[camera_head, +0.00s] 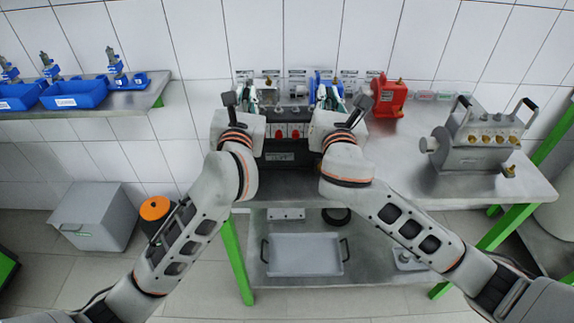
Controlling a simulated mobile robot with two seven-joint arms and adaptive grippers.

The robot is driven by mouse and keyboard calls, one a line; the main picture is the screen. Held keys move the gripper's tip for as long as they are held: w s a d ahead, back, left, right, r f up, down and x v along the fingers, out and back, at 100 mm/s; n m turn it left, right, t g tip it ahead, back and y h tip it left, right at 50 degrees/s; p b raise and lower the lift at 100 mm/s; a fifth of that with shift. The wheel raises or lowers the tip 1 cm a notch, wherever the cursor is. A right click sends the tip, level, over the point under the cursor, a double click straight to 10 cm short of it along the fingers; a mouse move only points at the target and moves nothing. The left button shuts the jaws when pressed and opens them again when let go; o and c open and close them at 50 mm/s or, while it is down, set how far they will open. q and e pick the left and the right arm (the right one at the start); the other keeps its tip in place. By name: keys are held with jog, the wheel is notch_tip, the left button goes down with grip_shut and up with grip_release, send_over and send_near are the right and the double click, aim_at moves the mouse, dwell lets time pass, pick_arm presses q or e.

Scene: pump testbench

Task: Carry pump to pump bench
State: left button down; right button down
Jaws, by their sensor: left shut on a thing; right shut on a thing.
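A pump (287,155) with a dark front and red fittings is between my two arms, at the near edge of the metal bench (400,165). My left gripper (248,100) is at its left side and my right gripper (327,97) at its right side. Both are shut on it, though the wrists largely hide the grip points. Whether the pump touches the bench top is hidden.
A grey unit (480,140) with black handles and brass fittings stands on the bench at right. A red pump (388,97) and a blue pump (322,82) stand behind. Blue bins (75,94) are on a left shelf. A tray (303,255) lies on the lower shelf.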

pick_arm(q)
jog(key=shift+f, duration=0.2)
pick_arm(e)
jog(key=shift+d+f, duration=0.1)
jog(key=shift+f, duration=0.15)
pick_arm(q)
jog(key=c, duration=2.4)
grip_release()
jog(key=shift+f, duration=0.3)
pick_arm(e)
jog(key=c, duration=2.4)
grip_release()
jog(key=shift+f, duration=0.25)
pick_arm(q)
jog(key=o, duration=0.3)
jog(key=shift+s, duration=0.15)
pick_arm(e)
jog(key=o, duration=0.3)
jog(key=shift+s, duration=0.1)
pick_arm(q)
jog(key=s, duration=1.2)
pick_arm(e)
jog(key=s, duration=1.2)
